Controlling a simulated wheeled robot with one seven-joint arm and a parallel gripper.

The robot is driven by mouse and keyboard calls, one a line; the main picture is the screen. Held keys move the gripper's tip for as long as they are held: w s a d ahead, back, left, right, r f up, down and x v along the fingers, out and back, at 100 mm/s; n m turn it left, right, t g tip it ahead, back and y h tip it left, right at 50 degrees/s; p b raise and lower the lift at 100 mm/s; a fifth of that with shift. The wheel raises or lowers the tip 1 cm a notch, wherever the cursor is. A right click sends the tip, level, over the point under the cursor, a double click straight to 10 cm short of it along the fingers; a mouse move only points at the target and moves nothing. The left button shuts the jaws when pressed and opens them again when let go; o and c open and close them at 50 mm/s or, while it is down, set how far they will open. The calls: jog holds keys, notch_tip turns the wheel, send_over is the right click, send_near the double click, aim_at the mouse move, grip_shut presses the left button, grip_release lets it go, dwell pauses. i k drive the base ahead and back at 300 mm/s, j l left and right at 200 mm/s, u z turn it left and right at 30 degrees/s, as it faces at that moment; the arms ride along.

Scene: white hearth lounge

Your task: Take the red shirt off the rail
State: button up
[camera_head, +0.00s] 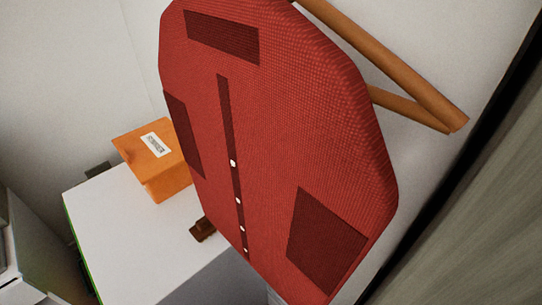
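The red shirt (275,125) fills the middle of the head view, close to the camera and tilted. It is a flat, stiff-looking shape with dark red patches and a dark strip with several white buttons. Brown wooden bars (405,72) come out from behind its upper right edge and meet at a corner; I cannot tell whether they are a hanger or part of the rail. How the shirt is held at the top is out of frame. My gripper does not show in this view.
An orange box (156,158) with a white label stands on a white cabinet top (120,235) left of the shirt. A small dark brown object (203,229) lies by the shirt's left edge. A pale wall is behind; a dark edge (455,170) runs down the right.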

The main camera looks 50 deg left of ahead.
aim_at(279, 134)
jog(key=k+j+u, duration=0.1)
jog(key=u, duration=0.15)
jog(key=k+j+u, duration=0.25)
jog(key=l+u, duration=0.1)
jog(key=u, duration=1.15)
